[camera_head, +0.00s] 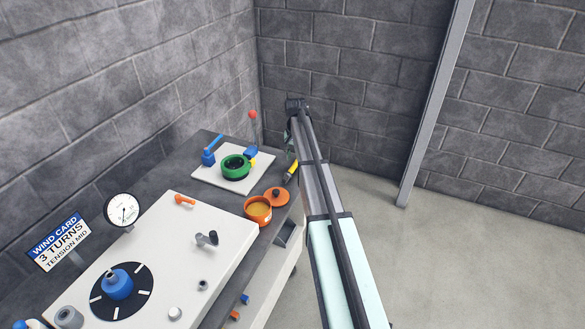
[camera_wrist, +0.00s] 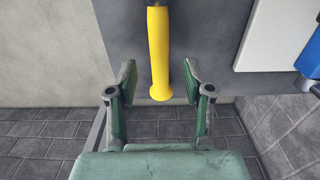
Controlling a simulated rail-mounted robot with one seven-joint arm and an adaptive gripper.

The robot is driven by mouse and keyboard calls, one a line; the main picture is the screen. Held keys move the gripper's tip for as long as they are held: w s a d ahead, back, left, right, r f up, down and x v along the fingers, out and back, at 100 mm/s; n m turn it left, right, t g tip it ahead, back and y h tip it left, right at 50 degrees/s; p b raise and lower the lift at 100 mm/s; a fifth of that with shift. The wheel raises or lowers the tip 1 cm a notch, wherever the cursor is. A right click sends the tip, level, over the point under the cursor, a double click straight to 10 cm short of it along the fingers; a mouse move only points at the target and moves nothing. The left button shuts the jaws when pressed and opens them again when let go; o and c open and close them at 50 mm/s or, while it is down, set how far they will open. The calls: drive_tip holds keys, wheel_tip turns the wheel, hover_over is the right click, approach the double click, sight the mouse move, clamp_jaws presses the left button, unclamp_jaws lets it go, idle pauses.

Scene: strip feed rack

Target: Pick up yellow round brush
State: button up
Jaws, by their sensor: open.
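The yellow round brush (camera_wrist: 160,50) shows in the wrist view as a yellow handle with a flared, rounded end, overhanging the grey tabletop's edge. Its other end is cut off by the top of the picture. My gripper (camera_wrist: 159,68) is open, with one green-padded finger on each side of the handle and a gap on both sides. I cannot tell whether the handle is at fingertip depth. In the head view a small yellow piece (camera_head: 292,168), likely the same handle, shows beside my arm at the bench edge. My gripper is mostly hidden there.
A white board (camera_head: 205,181) holds a green ring (camera_head: 235,172) and blue parts to the left. An orange pot (camera_head: 257,220) with a round orange lid (camera_head: 283,199) stands near the handle. A white panel (camera_head: 187,225) with knobs lies nearer. Floor is clear on the right.

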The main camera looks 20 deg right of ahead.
sight(295, 163)
drive_tip(key=shift+f+p, duration=0.35)
drive_tip(key=shift+f, duration=1.1)
clamp_jaws()
drive_tip(key=shift+r, duration=0.1)
wheel_tip(295, 163, up, 20)
drive_tip(key=b, duration=0.4)
drive_tip(key=shift+b, duration=0.35)
drive_tip(key=c, duration=0.9)
unclamp_jaws()
clamp_jaws()
